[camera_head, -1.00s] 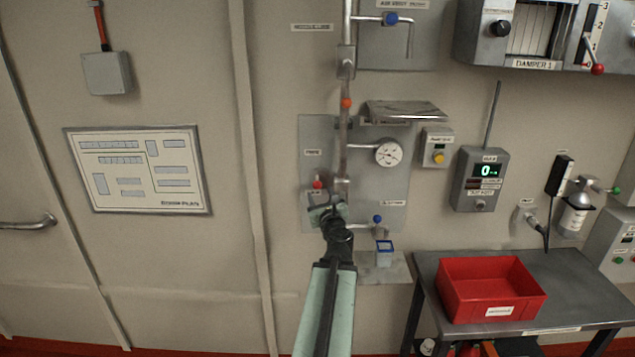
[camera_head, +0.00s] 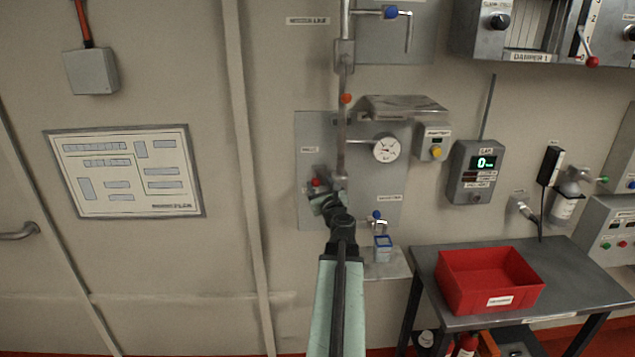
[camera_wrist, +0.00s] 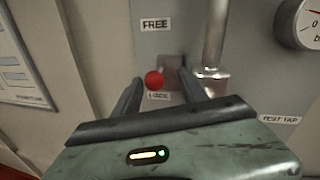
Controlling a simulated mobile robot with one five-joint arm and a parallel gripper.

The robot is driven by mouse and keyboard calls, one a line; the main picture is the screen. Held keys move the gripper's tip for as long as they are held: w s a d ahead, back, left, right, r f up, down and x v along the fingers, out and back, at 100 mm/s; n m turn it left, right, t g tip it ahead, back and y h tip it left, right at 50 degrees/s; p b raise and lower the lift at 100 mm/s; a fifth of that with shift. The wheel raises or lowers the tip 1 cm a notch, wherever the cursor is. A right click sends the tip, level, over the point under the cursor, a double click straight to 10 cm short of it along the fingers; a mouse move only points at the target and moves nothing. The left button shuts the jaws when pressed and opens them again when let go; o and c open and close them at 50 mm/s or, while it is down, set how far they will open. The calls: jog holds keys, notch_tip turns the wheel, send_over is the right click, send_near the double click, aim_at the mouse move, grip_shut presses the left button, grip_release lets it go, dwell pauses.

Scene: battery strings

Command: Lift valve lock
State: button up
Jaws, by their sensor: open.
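The valve lock shows as a red knob (camera_wrist: 154,81) on a small grey metal piece, on the wall panel between a "FREE" label above and a partly hidden label below. In the head view the red knob (camera_head: 316,183) sits left of the vertical pipe (camera_head: 342,130). My gripper (camera_wrist: 158,88) is open in the wrist view, its two dark fingers on either side of the knob. Whether they touch it cannot be told. In the head view my gripper (camera_head: 325,196) is at the lower left of the panel, just below the knob, and its fingers are hard to make out.
A pressure gauge (camera_head: 386,149) and a metal hood (camera_head: 402,107) are right of the pipe. A blue-handled tap (camera_head: 377,215) sits above a small blue container (camera_head: 383,246). A red bin (camera_head: 490,281) stands on the grey table (camera_head: 560,290) at the right.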

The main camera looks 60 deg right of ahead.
jog(key=shift+w+d+f, duration=0.25)
jog(key=shift+w+d, duration=0.25)
jog(key=shift+w, duration=0.35)
jog(key=shift+w+d, duration=0.15)
jog(key=shift+w, duration=0.15)
jog(key=shift+w+r, duration=0.1)
jog(key=shift+w, duration=0.05)
grip_shut()
dwell(0.5)
